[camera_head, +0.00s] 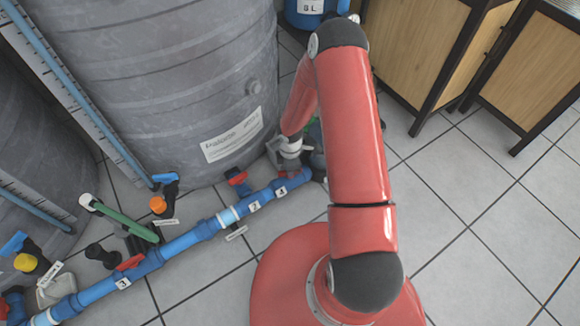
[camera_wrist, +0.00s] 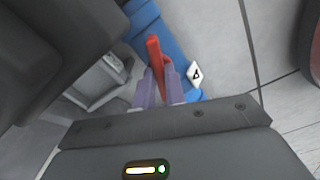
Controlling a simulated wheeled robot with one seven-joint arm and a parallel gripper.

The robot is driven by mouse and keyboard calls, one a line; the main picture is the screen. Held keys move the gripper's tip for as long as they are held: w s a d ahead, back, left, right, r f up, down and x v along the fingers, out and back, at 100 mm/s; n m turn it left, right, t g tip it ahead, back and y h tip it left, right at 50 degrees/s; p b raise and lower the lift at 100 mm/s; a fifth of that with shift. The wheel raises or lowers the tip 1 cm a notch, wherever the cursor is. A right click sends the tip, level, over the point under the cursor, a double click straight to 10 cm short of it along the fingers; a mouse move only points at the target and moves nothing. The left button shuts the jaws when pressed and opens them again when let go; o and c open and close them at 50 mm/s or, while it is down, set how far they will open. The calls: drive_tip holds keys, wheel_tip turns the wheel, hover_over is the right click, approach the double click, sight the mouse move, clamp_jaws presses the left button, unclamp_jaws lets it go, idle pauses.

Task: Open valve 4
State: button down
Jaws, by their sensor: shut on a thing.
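The red valve handle (camera_wrist: 153,49) shows in the wrist view on the blue pipe (camera_wrist: 160,30). A white tag reading 4 (camera_wrist: 196,73) sits just right of it. My gripper (camera_wrist: 157,82) is shut on the red handle, with one purple-grey finger on each side. In the head view my red arm reaches down to the right end of the blue pipe (camera_head: 187,238).
A large grey tank (camera_head: 165,80) stands close behind the pipe. Another red handle (camera_head: 237,177) and a red handle by tag 3 (camera_head: 130,262) lie left along the pipe. Wooden cabinets (camera_head: 415,50) stand at back right. Tiled floor is clear at right.

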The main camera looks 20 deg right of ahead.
drive_tip(key=shift+n+p, duration=0.55)
drive_tip(key=shift+n, duration=1.65)
drive_tip(key=c, duration=1.5)
unclamp_jaws()
drive_tip(key=shift+o, duration=0.2)
drive_tip(key=shift+r, duration=0.1)
wheel_tip(320, 180, up, 8)
drive_tip(key=shift+f+p, duration=0.2)
drive_tip(key=shift+p, duration=0.65)
drive_tip(key=shift+r, duration=0.1)
